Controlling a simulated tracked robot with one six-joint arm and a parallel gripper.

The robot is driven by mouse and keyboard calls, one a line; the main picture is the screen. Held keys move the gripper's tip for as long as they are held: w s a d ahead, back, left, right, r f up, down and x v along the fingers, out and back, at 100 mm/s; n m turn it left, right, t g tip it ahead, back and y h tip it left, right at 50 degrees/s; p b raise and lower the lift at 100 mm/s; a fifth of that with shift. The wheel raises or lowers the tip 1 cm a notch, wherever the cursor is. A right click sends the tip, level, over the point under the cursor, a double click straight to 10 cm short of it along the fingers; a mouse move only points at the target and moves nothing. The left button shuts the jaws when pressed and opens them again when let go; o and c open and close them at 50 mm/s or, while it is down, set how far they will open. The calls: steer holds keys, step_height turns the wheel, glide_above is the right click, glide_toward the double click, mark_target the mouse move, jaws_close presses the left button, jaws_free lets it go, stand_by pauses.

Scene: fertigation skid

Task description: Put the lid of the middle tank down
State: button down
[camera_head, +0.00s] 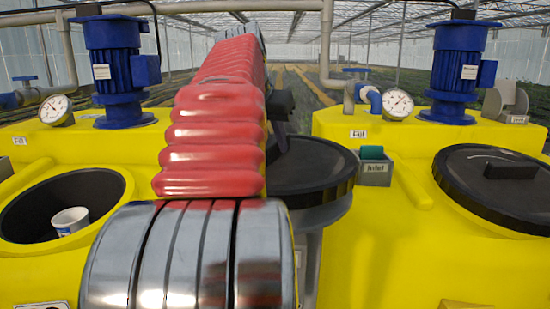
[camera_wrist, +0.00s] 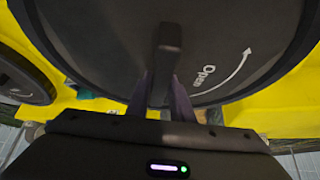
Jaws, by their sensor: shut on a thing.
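The held lid (camera_head: 315,165) is a black disc in the gap between the yellow tanks; my arm hides its left part. It fills the top of the wrist view (camera_wrist: 110,40), with a white arrow and "Open" on its face. My gripper (camera_wrist: 166,85) is shut on its black bar handle (camera_wrist: 168,45); the gripper is mostly hidden in the head view. Under the lid is a grey round-topped stand (camera_head: 330,215); I cannot tell whether they touch. The tank opening (camera_head: 95,190) at left is uncovered, with a white cup (camera_head: 70,220) inside.
The right tank has its black lid (camera_head: 500,180) on. A grey "Inlet" box (camera_head: 374,172) with a green item stands near the gap. Blue motors (camera_head: 115,60) (camera_head: 458,65) and gauges (camera_head: 56,109) (camera_head: 397,102) rise behind. Overhead pipes cross the back.

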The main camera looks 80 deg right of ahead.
steer(key=shift+f, duration=1.95)
steer(key=shift+f, duration=0.1)
steer(key=c, duration=1.6)
jaws_free()
steer(key=shift+f, duration=0.1)
steer(key=shift+o, duration=0.2)
steer(key=v, duration=1.2)
steer(key=shift+a, duration=0.1)
